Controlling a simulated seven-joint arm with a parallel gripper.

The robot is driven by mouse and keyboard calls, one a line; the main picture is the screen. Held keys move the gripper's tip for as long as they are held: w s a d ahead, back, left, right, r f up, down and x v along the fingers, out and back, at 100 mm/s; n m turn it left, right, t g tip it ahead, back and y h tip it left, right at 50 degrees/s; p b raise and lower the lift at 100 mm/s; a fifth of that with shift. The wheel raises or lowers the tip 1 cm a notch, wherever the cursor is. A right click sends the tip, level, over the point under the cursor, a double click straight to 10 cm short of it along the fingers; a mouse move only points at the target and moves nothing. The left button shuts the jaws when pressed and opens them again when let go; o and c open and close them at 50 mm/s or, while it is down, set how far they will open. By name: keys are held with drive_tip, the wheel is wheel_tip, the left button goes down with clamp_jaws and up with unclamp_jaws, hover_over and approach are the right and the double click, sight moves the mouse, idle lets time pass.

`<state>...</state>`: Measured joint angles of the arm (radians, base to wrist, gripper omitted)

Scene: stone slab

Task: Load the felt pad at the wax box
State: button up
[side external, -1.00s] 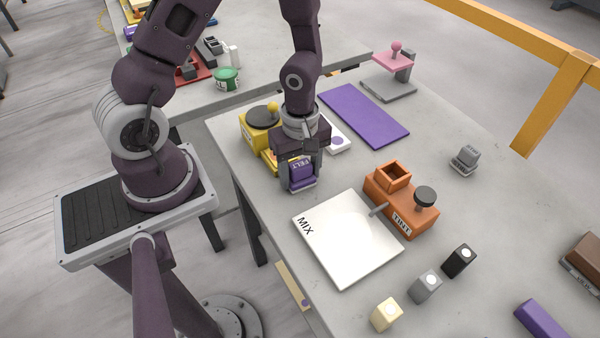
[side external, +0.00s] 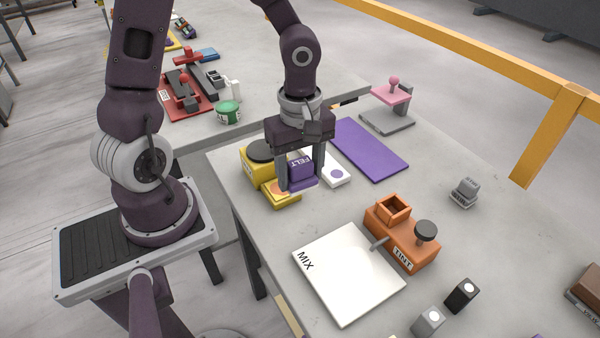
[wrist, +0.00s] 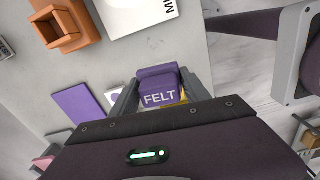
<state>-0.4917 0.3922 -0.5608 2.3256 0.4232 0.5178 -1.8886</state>
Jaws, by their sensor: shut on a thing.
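My gripper (side external: 300,184) is shut on the purple felt pad (side external: 301,173), a block marked FELT. The pad is held between the two fingers and appears to be above the slab. In the wrist view the felt pad (wrist: 158,87) sits between the fingertips with its lettering facing the camera. The yellow box (side external: 254,172) with a dark round top stands just left of and behind the gripper, and I take it for the wax box. Its low front part (side external: 283,198) has an orange round patch and lies beside the left finger. The gripper hides part of this box.
A white block with a purple dot (side external: 337,175) and a purple mat (side external: 370,149) lie right of the gripper. The orange TINT box (side external: 403,246) and white MIX board (side external: 335,290) lie in front. A grey stamp (side external: 464,193) stands at right. The slab between is clear.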

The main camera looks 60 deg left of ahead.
drive_tip(key=a, duration=0.5)
drive_tip(key=a+f, duration=0.1)
drive_tip(key=a, duration=0.1)
drive_tip(key=shift+s+a, duration=0.25)
drive_tip(key=shift+a, duration=0.05)
wheel_tip(320, 180, down, 4)
drive_tip(key=shift+a+f, duration=0.1)
drive_tip(key=shift+f, duration=0.75)
drive_tip(key=shift+f, duration=0.55)
idle(0.6)
wheel_tip(320, 180, up, 7)
drive_tip(key=shift+r, duration=0.1)
idle(0.6)
idle(0.3)
